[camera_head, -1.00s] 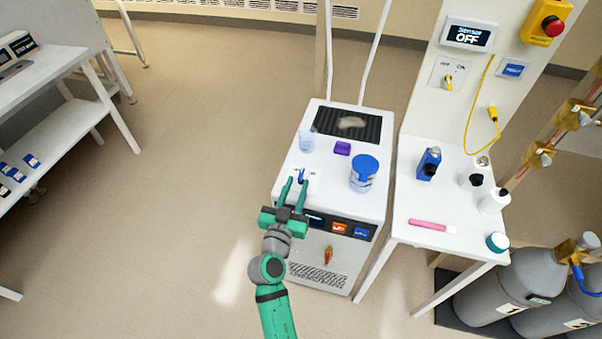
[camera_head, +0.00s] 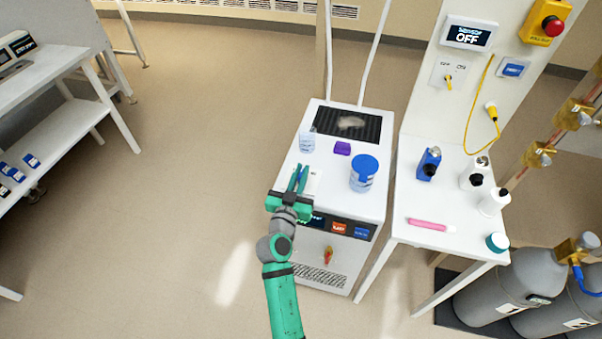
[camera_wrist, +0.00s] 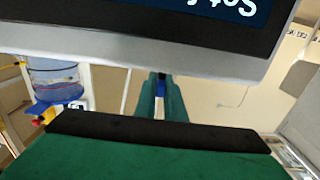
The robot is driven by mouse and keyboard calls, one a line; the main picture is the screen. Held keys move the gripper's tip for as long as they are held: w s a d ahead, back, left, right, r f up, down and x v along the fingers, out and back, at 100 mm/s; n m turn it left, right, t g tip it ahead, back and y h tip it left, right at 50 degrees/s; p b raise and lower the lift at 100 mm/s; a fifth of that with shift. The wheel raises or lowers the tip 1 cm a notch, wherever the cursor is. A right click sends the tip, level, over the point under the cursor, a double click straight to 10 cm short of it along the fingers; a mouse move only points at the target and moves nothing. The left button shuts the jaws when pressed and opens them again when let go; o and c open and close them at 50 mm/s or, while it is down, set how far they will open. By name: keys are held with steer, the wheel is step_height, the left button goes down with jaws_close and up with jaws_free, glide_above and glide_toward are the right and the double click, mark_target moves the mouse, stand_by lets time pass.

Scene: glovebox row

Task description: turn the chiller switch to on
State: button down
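The chiller (camera_head: 322,219) is the white cabinet in the middle, with a dark vent on top and a display panel on its front. A small switch plate (camera_head: 316,184) lies on its top near the front left edge, mostly covered by my gripper (camera_head: 298,176). The gripper's two teal fingers are close together over the blue switch handle, which is largely hidden between them. In the wrist view, the fingers (camera_wrist: 161,95) stand nearly together with a narrow dark blue piece between their tips. Whether the switch points to on or off cannot be read.
On the chiller top stand a blue-lidded jar (camera_head: 363,174), a purple block (camera_head: 342,148) and a clear beaker (camera_head: 307,142). An orange valve (camera_head: 328,255) sits on its front. A side table (camera_head: 430,205) with bottles stands to the right, with gas cylinders (camera_head: 505,290) beyond.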

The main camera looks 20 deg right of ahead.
steer(key=shift+m+g+h, duration=0.3)
steer(key=shift+h, duration=0.1)
steer(key=m+g+h, duration=0.3)
steer(key=shift+w, duration=0.1)
steer(key=shift+m+g+h, duration=1.1)
steer(key=shift+g, duration=0.8)
